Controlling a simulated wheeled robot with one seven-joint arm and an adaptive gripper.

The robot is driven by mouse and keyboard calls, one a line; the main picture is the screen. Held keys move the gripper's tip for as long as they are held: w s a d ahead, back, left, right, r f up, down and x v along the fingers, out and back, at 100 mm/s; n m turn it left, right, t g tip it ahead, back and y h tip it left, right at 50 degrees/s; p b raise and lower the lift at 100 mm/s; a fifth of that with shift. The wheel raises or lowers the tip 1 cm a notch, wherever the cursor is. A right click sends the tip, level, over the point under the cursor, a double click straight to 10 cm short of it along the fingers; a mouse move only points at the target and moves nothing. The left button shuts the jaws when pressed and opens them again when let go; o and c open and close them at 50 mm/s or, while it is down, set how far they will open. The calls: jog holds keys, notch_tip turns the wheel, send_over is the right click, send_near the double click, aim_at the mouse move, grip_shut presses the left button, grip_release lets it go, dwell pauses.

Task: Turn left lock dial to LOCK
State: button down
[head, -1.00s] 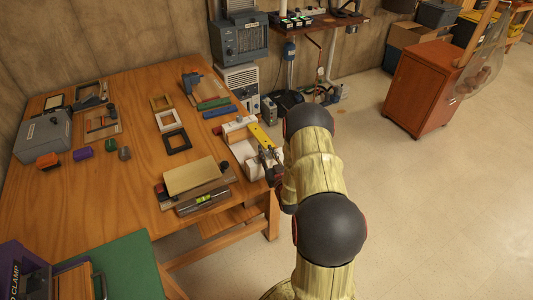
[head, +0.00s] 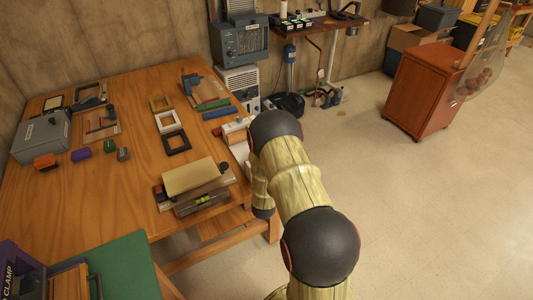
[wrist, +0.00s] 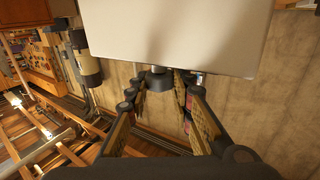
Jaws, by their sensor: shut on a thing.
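In the wrist view a plain white panel (wrist: 175,35) fills the top. A dark round knob (wrist: 157,79) sits at its lower edge, and my gripper (wrist: 163,82) has its two fingers on either side of it, shut on it. No LOCK marking or pointer on the knob can be read. In the head view my arm hides the gripper and the knob. Part of the white fixture (head: 241,151) shows at the table's right edge, just left of my arm. Which dial is the left one cannot be told.
The wooden table (head: 105,200) carries frames, tools and a grey box (head: 42,136). A block with a spirit level (head: 203,201) lies near the fixture. An orange cabinet (head: 425,92) stands on the floor at the right. Open floor (head: 430,200) lies right of my arm.

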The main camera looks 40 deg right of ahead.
jog(key=c, duration=1.5)
grip_release()
jog(key=shift+c, duration=0.2)
jog(key=v, duration=1.2)
